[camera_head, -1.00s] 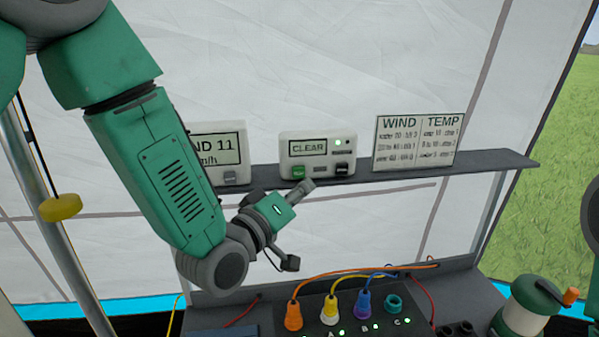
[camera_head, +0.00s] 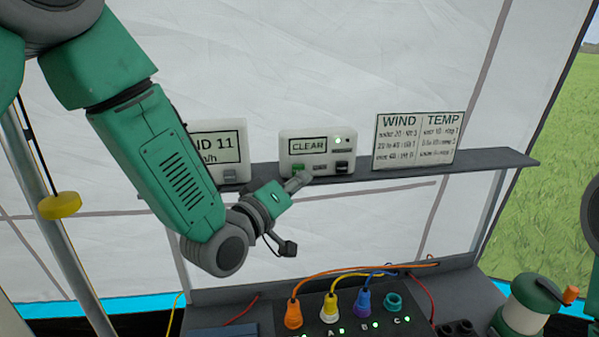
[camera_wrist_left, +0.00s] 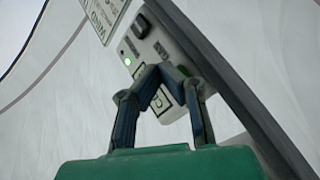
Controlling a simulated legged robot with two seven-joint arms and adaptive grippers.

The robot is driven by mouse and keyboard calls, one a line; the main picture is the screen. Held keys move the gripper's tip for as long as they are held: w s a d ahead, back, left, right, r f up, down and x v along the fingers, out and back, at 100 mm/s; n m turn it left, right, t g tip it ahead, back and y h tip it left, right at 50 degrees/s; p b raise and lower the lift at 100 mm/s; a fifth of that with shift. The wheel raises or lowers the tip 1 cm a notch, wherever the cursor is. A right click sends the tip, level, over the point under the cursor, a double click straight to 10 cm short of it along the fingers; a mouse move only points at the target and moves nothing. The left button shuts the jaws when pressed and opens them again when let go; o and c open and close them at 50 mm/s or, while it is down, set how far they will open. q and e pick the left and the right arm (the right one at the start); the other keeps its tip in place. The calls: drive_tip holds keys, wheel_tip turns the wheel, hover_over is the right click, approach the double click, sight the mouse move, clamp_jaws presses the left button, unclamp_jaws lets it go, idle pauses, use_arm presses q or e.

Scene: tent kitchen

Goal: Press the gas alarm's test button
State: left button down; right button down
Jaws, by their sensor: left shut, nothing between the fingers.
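The gas alarm (camera_head: 318,141) is a white box with a CLEAR display, standing on the dark shelf. A green button (camera_head: 298,167) is at its lower left and a black switch (camera_head: 342,167) at its lower right. My left gripper (camera_head: 300,181) is shut and empty, its tips just below and in front of the green button. I cannot tell whether they touch it. In the left wrist view, the shut fingers (camera_wrist_left: 166,73) cover part of the alarm's face (camera_wrist_left: 148,48), and its green light shows. My right gripper is out of view.
A wind meter (camera_head: 227,141) reading 11 stands left of the alarm, partly behind my left arm. A WIND/TEMP card (camera_head: 416,137) stands to the right. Below the shelf (camera_head: 470,163) is a panel with coloured plugs and cables (camera_head: 362,303). A green-and-white reel (camera_head: 528,308) is at lower right.

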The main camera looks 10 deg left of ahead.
use_arm(q)
drive_tip(key=shift+w, duration=0.1)
idle(0.7)
drive_tip(key=shift+w+a+r, duration=0.1)
drive_tip(key=shift+w+a, duration=0.05)
drive_tip(key=shift+w, duration=0.1)
drive_tip(key=shift+w, duration=0.5)
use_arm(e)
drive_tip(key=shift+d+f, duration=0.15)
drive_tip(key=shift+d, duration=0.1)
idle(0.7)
use_arm(q)
drive_tip(key=shift+s, duration=0.9)
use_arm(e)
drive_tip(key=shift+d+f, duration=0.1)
use_arm(q)
drive_tip(key=shift+s+d+b, duration=0.1)
drive_tip(key=shift+s+d, duration=0.25)
drive_tip(key=shift+s, duration=0.4)
drive_tip(key=shift+s+d+b, duration=0.1)
drive_tip(key=shift+s+d, duration=0.2)
drive_tip(key=shift+s, duration=0.5)
drive_tip(key=shift+s+d+b, duration=0.1)
drive_tip(key=shift+s+d, duration=0.25)
drive_tip(key=shift+s, duration=0.4)
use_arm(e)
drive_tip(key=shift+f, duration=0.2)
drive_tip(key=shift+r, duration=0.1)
